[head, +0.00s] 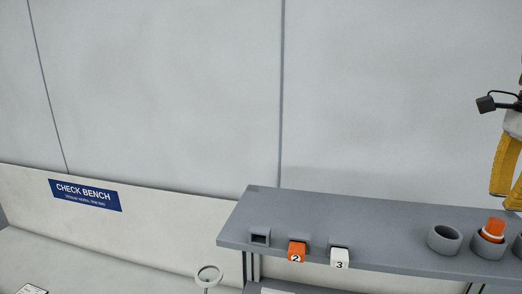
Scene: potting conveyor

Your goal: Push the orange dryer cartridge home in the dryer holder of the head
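An orange cartridge (495,227) with a white band stands upright in a round grey cup (488,246) on the grey shelf, at the right of the head view. Its lower part is hidden inside the cup. My gripper (508,203), with yellow fingers, hangs above and slightly right of the cartridge and is partly cut off by the right edge. Its fingertips come close to the cartridge in the picture; I cannot tell whether they touch it or how far apart they are. I cannot identify the head's dryer holder in this view.
An empty grey cup (444,239) stands left of the cartridge. The grey shelf (380,235) also carries an empty square socket (260,236), an orange block marked 2 (297,252) and a white block marked 3 (339,258). A check bench sign (85,195) and ring stand (208,275) are left.

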